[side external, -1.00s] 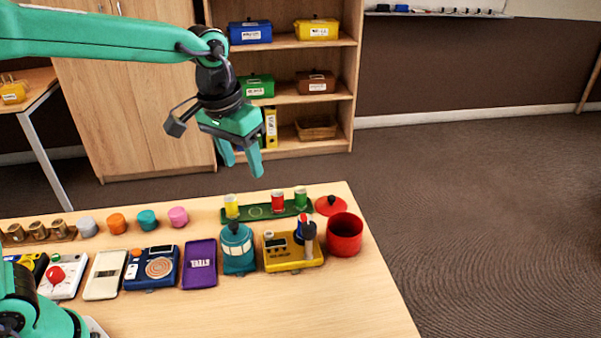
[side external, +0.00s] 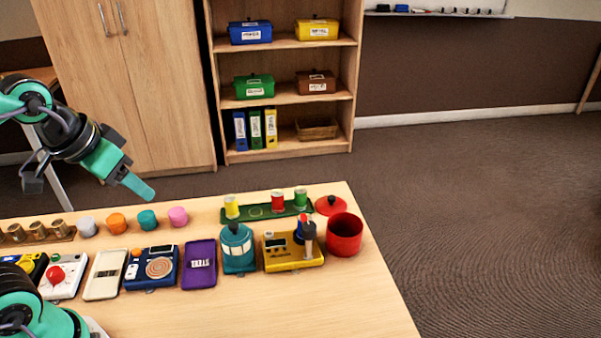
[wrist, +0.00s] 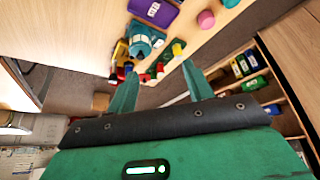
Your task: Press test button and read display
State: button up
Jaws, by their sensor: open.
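My gripper (side external: 138,186) hangs above the table's back edge, over the coloured cylinders, touching nothing. Its fingers stand apart and empty in the wrist view (wrist: 160,76). A blue device (side external: 165,280) with a copper-coloured coil, an orange round part and a small display strip (side external: 160,249) lies on the table, below and in front of my gripper. A yellow device (side external: 293,265) with a small display (side external: 275,243) stands further right. I cannot tell which button is the test button, and no reading is legible.
A purple case (side external: 200,266), a teal lantern-like container (side external: 238,262) and a red pot (side external: 344,236) stand in the row. A green tray (side external: 257,212) holds small cylinders behind. The table's front right is clear. A shelf (side external: 283,100) stands behind.

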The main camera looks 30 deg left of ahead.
jog(key=shift+s+a+f, duration=0.3)
jog(key=shift+s+f, duration=0.1)
jog(key=shift+s, duration=0.3)
jog(key=shift+c, duration=0.4)
